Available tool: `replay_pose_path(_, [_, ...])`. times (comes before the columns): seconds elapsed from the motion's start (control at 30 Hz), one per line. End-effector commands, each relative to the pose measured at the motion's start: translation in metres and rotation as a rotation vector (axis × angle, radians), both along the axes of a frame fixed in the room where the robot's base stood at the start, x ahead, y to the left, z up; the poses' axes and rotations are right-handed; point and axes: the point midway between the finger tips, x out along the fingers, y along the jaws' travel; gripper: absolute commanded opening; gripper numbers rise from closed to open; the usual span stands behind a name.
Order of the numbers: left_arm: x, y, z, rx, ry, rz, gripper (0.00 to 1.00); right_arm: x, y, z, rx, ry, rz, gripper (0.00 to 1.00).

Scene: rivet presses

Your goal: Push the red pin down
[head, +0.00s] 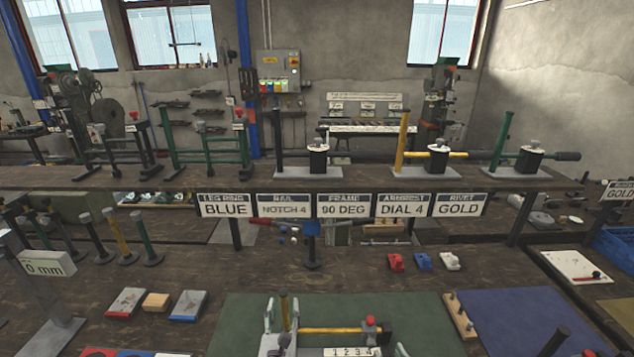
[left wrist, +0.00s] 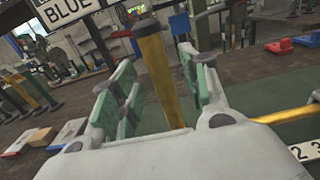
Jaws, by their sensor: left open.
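A red pin (head: 370,320) shows its round head on top of a small grey block at the right end of a yellow rod (head: 335,330), low in the head view. My left gripper (head: 281,315) is at the rod's left end. Its green-padded fingers are open, one on each side of an upright yellow post (head: 284,308). The left wrist view also shows the post (left wrist: 160,75) standing between the spread fingers, with a gap beside it. The red pin is to the right of my left gripper and apart from it; I do not make it out in the left wrist view.
A white number strip (head: 350,352) lies below the rod. A green mat (head: 240,320) is underneath and a blue mat (head: 515,320) lies to the right. Small trays (head: 188,304) stand left. Red, blue and white blocks (head: 396,262) sit behind.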

Motion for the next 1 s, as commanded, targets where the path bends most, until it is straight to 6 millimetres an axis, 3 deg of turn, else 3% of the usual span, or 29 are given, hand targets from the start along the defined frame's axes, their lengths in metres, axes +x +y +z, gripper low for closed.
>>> replay_pose_path(0.7, [-0.081,0.000,0.000,0.000,0.001,-0.001,0.45,0.000,0.000,0.000,0.000,0.000,0.000,0.47])
replay_pose_path(1.0, [-0.096,0.000,0.000,-0.001,-0.001,0.000,0.45,0.000,0.000,0.000,0.000,0.000,0.000,0.47])
